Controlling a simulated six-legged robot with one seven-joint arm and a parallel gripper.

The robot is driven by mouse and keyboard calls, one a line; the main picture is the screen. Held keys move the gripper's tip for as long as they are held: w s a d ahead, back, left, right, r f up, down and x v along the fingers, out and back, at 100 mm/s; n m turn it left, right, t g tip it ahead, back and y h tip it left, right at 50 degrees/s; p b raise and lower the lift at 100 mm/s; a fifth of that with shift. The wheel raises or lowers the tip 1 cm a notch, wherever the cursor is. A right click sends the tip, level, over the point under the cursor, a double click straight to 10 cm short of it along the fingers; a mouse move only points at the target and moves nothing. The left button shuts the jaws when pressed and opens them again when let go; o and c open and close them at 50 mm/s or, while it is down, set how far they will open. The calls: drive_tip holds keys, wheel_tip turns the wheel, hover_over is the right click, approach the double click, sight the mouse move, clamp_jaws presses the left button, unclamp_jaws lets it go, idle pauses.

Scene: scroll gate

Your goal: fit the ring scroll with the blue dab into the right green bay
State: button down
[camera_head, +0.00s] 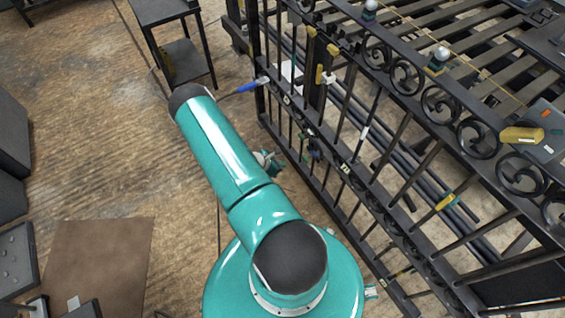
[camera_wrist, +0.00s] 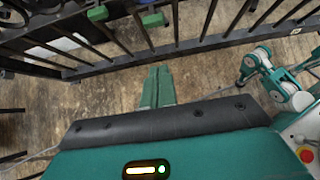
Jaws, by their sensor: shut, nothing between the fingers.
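My gripper (camera_wrist: 158,84) shows in the wrist view with its two teal fingers side by side, shut and empty, above the wooden floor and apart from the gate. The dark iron gate (camera_wrist: 120,61) crosses the top of that view. Two green blocks, a left one (camera_wrist: 97,13) and a right one (camera_wrist: 153,19), sit on its bars; I cannot tell whether they mark the green bays. In the head view the gate (camera_head: 345,175) runs diagonally on the right, with a row of curled scrolls (camera_head: 438,103) along it. I cannot make out a ring scroll with a blue dab.
A blue-handled tool (camera_head: 253,86) is at the gate's far end. A yellow block (camera_head: 521,135) lies at the right. A small black table (camera_head: 165,12) stands at the back. A brown mat (camera_head: 95,262) lies on the floor at left. Floor left of my arm is mostly clear.

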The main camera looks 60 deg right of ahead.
sight(306, 158)
drive_tip(key=s+d+f, duration=0.4)
drive_tip(key=d+f, duration=0.1)
drive_tip(key=d, duration=0.3)
drive_tip(key=shift+s+d, duration=0.4)
drive_tip(key=shift+d, duration=0.35)
drive_tip(key=shift+s+d, duration=0.35)
drive_tip(key=shift+d, duration=0.35)
